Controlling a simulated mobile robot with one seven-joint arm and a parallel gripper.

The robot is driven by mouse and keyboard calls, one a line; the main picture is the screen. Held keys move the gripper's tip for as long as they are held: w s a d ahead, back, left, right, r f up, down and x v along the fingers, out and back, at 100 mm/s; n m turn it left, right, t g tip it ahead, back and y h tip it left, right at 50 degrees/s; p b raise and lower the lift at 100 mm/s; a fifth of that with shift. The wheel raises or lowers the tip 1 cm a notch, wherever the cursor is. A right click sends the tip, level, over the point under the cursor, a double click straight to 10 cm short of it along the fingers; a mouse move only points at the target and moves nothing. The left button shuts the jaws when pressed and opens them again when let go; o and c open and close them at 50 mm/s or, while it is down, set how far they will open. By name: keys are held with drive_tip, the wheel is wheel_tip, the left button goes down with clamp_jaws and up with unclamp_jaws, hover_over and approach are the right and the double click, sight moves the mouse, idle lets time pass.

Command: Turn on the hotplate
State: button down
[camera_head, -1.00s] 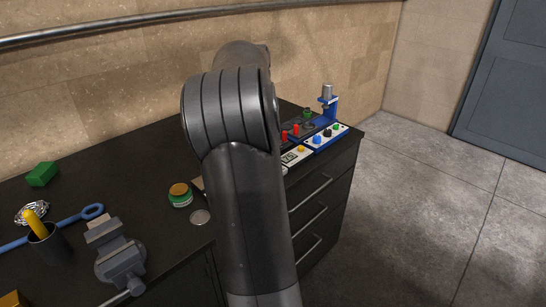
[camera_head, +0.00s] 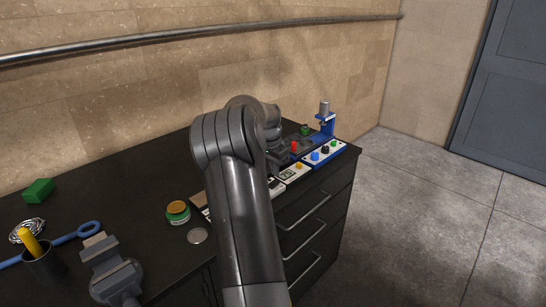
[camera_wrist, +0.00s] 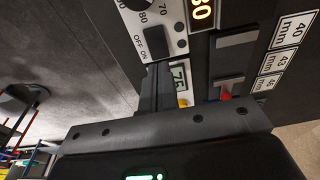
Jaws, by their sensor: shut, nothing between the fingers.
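In the wrist view, the hotplate's white control panel (camera_wrist: 172,12) shows at the top, with a black rocker switch (camera_wrist: 156,42) marked OFF and ON, part of a numbered dial (camera_wrist: 135,3), and a lit display (camera_wrist: 201,12). My gripper (camera_wrist: 158,68) is shut and empty, its fingertips just below the switch and its OFF ON label. I cannot tell whether they touch the panel, or which way the switch is set. In the head view, my arm hides the hotplate's controls and most of my gripper.
A blue-and-white control unit (camera_head: 322,154) with coloured knobs stands at the bench's right end. A small panel with a display (camera_wrist: 180,76) lies beside my fingers.

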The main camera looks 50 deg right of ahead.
sight(276, 181)
drive_tip(key=shift+d+f, duration=0.15)
drive_tip(key=shift+f, duration=0.6)
drive_tip(key=shift+d+f, duration=0.1)
drive_tip(key=shift+f, duration=0.65)
